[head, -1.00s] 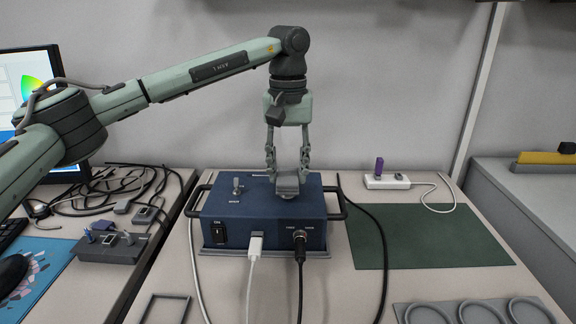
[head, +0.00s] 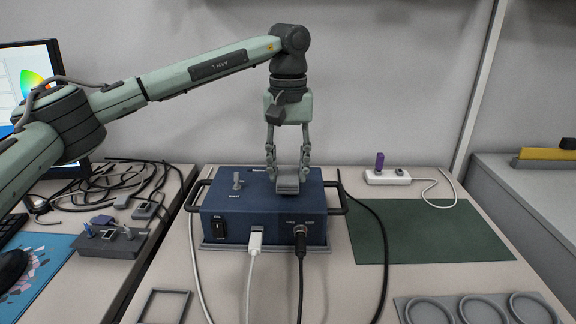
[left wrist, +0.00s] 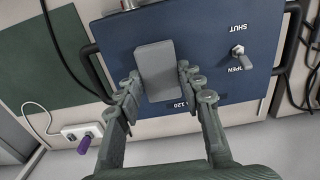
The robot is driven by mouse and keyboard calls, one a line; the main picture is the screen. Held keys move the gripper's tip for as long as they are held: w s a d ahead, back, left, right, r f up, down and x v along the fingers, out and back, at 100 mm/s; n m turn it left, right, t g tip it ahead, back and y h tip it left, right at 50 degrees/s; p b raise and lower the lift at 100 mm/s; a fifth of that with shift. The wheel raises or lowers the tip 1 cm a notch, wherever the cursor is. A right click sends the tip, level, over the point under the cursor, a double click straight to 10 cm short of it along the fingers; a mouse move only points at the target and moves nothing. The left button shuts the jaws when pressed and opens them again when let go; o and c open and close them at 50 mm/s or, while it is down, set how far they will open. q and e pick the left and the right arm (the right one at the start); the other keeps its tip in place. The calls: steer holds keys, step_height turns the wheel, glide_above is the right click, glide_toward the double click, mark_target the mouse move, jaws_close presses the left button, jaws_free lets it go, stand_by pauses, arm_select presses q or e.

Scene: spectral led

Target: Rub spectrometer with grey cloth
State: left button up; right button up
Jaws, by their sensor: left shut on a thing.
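The spectrometer (head: 225,205) is a dark blue box with side handles, standing on the table in the head view. Its top also shows in the left wrist view (left wrist: 215,50), with a toggle switch marked SHUT and OPEN. My left gripper (head: 287,175) points down over the right part of the box top. It is shut on a small grey block-like piece (left wrist: 156,70), likely the folded grey cloth, which is at the box top; I cannot tell how firmly it touches. The grey piece also shows in the head view (head: 287,186). My right gripper is not in view.
A white cable (head: 251,275) and a black cable (head: 301,270) run from the box front. A green mat (head: 430,235) lies to the right, with a white power strip (head: 388,177) behind it. A grey ring holder (head: 480,308) is at front right. Tangled cables (head: 125,185) lie left.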

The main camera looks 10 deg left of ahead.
mark_target(288, 183)
arm_select(q)
steer(key=shift+f, duration=0.2)
steer(key=shift+s+f, duration=0.1)
steer(key=shift+s, duration=0.25)
steer(key=shift+s+d+f+b, duration=0.1)
steer(key=shift+s+d+b, duration=0.15)
steer(key=shift+s, duration=0.5)
steer(key=shift+s+d+f+b, duration=0.1)
steer(key=shift+s+b, duration=0.25)
steer(key=shift+s, duration=0.35)
steer(key=shift+r, duration=0.15)
steer(key=shift+r+p, duration=0.6)
steer(key=shift+r, duration=0.1)
steer(key=shift+w, duration=0.15)
